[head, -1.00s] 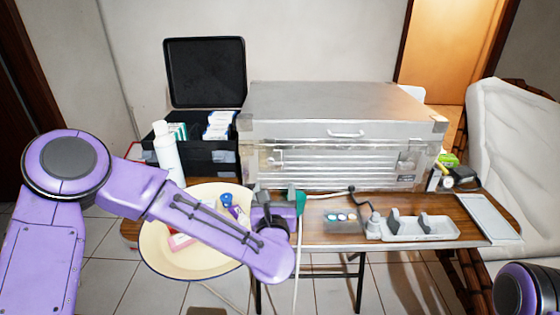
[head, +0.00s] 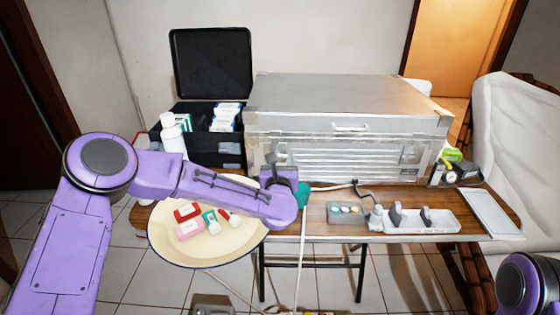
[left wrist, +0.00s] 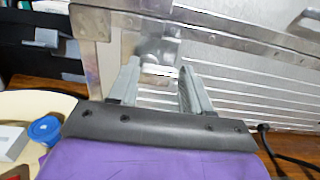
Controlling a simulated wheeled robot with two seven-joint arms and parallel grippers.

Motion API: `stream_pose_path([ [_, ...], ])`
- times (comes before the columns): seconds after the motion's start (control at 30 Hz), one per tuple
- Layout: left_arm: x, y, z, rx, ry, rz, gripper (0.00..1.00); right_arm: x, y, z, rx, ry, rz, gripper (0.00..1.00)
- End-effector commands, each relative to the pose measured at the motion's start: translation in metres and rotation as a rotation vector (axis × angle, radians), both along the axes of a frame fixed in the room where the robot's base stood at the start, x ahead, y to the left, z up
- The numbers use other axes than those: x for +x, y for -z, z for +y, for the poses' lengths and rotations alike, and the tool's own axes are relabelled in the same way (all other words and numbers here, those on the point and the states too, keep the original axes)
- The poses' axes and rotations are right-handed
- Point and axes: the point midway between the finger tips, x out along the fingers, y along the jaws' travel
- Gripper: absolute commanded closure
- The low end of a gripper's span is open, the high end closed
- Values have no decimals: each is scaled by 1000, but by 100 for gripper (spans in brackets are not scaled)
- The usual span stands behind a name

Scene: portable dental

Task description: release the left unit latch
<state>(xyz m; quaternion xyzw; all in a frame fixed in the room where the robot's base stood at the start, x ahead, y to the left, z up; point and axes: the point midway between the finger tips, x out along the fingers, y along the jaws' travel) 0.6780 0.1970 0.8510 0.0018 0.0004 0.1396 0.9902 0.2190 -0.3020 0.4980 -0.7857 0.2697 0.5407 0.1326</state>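The metal dental unit (head: 350,92) stands at the back of the wooden table, its lid down over a ribbed front. In the left wrist view, the left unit latch (left wrist: 157,52) is a small metal fitting at the seam below the lid's rim. My left gripper (left wrist: 158,75) is open, with its two grey fingers apart below and around the latch's lower part; I cannot tell whether they touch it. In the head view my left gripper (head: 279,160) is at the unit's left front and hides the latch. My right gripper is out of view.
A cream basin (head: 165,235) with small boxes sits under my left arm. A black open case (head: 210,65) and a white bottle (head: 172,135) stand left of the unit. A grey tray (head: 430,228) and a teal-ended hose (head: 302,200) are near the table front.

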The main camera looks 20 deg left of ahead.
Motion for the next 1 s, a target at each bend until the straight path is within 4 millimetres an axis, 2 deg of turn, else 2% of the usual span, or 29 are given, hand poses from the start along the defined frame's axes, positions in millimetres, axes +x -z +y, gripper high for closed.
stream_pose_path([
  [0.03,0,0,0,0,0,0,78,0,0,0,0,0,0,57],
  [0.07,0,0,0,0,0,0,82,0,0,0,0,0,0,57],
  [0.47,0,1,0,64,1,17,82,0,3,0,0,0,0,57],
  [0.67,0,3,-1,192,1,54,82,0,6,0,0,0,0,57],
  [1.0,0,8,0,498,2,141,82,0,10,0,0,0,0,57],
])
